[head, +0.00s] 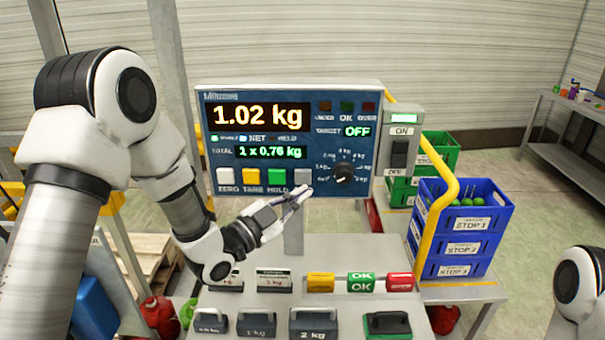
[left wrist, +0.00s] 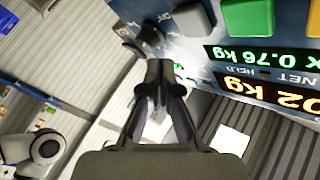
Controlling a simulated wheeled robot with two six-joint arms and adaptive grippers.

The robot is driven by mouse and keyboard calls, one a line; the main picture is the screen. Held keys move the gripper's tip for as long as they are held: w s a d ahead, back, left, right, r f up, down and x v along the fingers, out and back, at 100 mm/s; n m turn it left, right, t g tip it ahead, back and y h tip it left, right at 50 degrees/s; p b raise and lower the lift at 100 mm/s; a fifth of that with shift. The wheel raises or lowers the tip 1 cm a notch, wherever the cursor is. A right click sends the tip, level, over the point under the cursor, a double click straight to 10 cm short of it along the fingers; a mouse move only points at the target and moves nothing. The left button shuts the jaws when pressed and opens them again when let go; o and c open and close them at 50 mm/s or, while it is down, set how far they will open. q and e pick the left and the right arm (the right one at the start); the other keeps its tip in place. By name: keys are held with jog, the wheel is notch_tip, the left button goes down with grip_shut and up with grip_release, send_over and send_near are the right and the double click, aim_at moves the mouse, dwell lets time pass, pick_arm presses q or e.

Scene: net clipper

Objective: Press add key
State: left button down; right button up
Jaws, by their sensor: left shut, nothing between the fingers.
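The blue scale panel (head: 225,150) stands upright at the back of the bench and reads 1.02 kg and 1 x 0.76 kg. Its key row has a white ZERO key (head: 225,176), a yellow TARE key (head: 250,177), a green HOLD key (head: 276,178) and a grey key (head: 303,176) at the right end, whose label is hidden behind my gripper. My left gripper (head: 304,193) is shut and empty, with its tips just below the grey key. In the left wrist view, the shut fingers (left wrist: 160,70) lie beside the grey key (left wrist: 190,19); contact cannot be told.
A black knob (head: 345,173) sits right of the keys. A switch box (head: 402,135) and a yellow rail (head: 436,210) stand to the right. Blue crates (head: 480,225) are stacked at right.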

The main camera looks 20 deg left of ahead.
aim_at(303, 177)
pick_arm(q)
jog(key=w, duration=0.3)
jog(key=shift+a+b, duration=0.3)
jog(key=shift+a, duration=0.05)
jog(key=shift+w+f, duration=0.15)
dwell(0.4)
dwell(0.5)
jog(key=shift+w+a, duration=0.1)
jog(key=shift+w, duration=0.25)
